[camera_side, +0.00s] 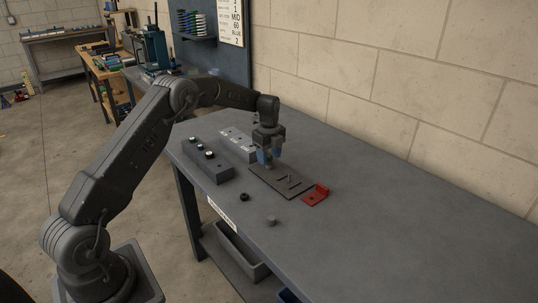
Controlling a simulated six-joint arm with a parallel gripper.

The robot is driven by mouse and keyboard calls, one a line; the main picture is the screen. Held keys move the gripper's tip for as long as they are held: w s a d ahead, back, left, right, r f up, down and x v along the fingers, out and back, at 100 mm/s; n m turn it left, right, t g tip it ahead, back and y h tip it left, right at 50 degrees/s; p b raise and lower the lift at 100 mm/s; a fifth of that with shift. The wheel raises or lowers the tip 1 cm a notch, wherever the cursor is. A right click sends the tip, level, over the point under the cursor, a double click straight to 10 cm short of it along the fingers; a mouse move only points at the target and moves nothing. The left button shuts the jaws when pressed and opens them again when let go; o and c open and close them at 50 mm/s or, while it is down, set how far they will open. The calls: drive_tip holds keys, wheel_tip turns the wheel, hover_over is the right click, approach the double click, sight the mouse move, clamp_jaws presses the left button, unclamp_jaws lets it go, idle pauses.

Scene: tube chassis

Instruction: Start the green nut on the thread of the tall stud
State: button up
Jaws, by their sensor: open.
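A dark block with several round pieces (208,162) and a lighter grey block (238,143) stand left of the plate. A red bracket (316,195) lies at its right end. A black ring (244,197) and a grey cylinder (271,220) sit in front. The bench's right side is clear.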

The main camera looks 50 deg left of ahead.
wheel_tip(320, 180, up, 14)
idle(0.6)
